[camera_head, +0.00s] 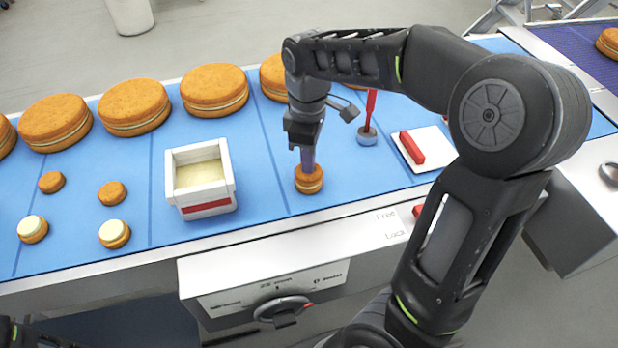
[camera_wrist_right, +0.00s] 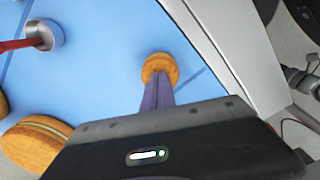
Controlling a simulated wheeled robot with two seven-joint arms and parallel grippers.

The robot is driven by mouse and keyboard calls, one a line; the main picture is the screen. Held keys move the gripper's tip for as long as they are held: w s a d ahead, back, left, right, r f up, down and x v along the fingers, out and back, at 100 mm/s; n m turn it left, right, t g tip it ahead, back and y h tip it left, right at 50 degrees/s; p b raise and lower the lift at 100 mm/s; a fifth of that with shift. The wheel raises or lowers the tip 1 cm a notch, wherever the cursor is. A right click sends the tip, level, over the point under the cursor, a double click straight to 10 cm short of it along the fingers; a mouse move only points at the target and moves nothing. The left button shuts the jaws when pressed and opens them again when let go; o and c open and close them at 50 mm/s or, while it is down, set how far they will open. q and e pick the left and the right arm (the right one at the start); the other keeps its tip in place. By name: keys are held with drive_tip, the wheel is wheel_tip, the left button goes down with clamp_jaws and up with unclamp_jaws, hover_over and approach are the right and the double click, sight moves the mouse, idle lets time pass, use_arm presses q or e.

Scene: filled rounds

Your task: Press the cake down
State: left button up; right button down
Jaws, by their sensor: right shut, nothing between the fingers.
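A small round layered cake (camera_head: 308,184) stands on the blue belt, right of the white box. My right gripper (camera_head: 308,166) is shut and empty, pointing down with its fingertips at the top of this cake. In the right wrist view the shut fingers (camera_wrist_right: 158,88) reach the cake's (camera_wrist_right: 160,66) top face; they appear to touch it. Its pale filling shows as a thin line at its side. My left gripper is not in view; only a dark part shows at the bottom left corner.
A white box (camera_head: 208,206) with cream-coloured contents stands left of the cake. Small cake pieces (camera_head: 113,193), some cream-topped (camera_head: 114,233), lie further left. Large cakes (camera_head: 214,88) line the back. A red-handled tool (camera_head: 368,130) and a white plate with a red block (camera_head: 412,148) are on the right.

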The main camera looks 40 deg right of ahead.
wheel_tip(320, 180, up, 8)
drive_tip(key=p, duration=0.6)
drive_tip(key=shift+p, duration=0.3)
idle(0.6)
